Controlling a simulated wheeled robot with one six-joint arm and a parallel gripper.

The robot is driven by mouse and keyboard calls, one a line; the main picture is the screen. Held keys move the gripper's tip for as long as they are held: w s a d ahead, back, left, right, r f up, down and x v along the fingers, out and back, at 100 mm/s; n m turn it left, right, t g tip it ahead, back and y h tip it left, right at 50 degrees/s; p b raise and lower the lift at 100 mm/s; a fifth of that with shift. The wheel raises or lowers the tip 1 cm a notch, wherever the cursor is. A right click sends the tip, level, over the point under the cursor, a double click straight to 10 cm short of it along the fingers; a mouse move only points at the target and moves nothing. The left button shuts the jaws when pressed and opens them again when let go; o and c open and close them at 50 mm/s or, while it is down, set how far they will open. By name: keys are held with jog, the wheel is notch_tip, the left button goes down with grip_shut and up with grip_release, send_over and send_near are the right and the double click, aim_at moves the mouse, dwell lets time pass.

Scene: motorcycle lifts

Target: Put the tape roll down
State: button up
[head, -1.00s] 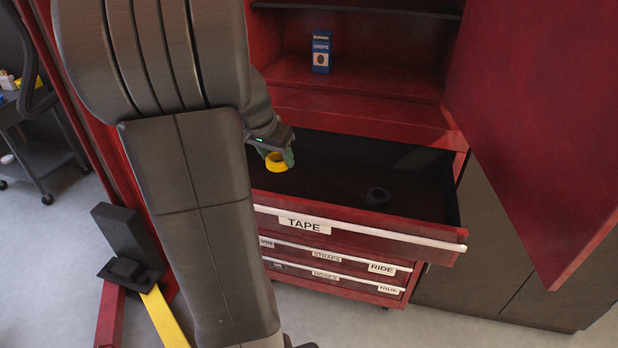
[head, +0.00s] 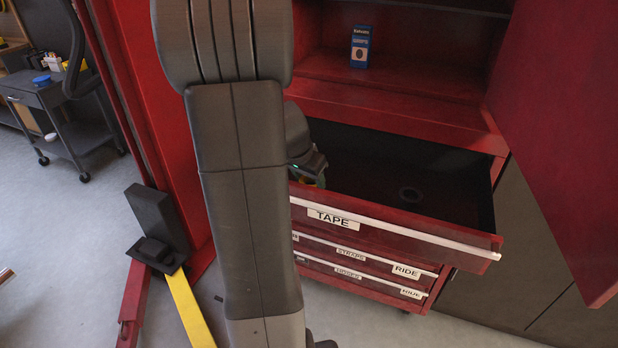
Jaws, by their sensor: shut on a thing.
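The yellow tape roll (head: 320,181) shows only as a small sliver under my gripper (head: 309,177), mostly hidden by the gripper and the drawer front. My gripper is shut on it, low inside the left part of the open drawer labelled TAPE (head: 398,230). I cannot tell whether the roll touches the drawer floor. A dark tape roll (head: 411,194) lies on the black drawer floor to the right, apart from my gripper. My arm hides the drawer's left end.
A blue box (head: 360,47) stands on the red cabinet shelf above. The red cabinet door (head: 565,120) hangs open at the right. A red post with a yellow bar (head: 190,308) stands at the left. The drawer's middle is clear.

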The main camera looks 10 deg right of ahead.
jog(key=o, duration=1)
jog(key=shift+c, duration=0.2)
jog(key=shift+r+p, duration=0.3)
jog(key=v, duration=1.1)
jog(key=shift+a+r+p, duration=0.15)
jog(key=shift+r+p, duration=0.05)
jog(key=shift+p, duration=0.2)
jog(key=shift+s, duration=0.1)
